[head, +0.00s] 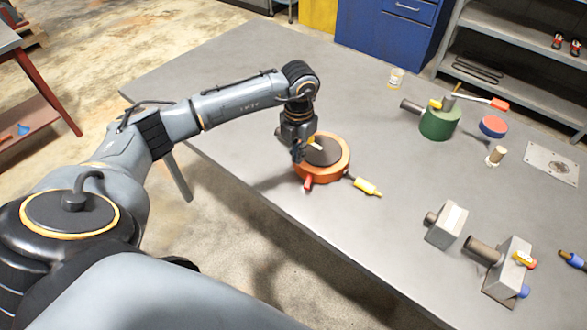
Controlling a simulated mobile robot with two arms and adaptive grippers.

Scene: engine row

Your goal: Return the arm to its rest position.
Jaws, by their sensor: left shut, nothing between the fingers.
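My left arm reaches in from the left and over the table's near edge. My left gripper (304,152) points down and is shut with nothing in it. It is at the left side of an orange round part with a dark top (327,160), and its fingertips overlap that part in the picture. I cannot tell whether they touch it. My right gripper is not in view.
The grey table (240,75) holds a yellow-handled tool (367,187), a green cylinder (440,122), a red-topped blue disc (493,127), and grey blocks (446,224) at the right. A blue cabinet (385,35) and metal shelves (510,60) stand behind. The table's left part is clear.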

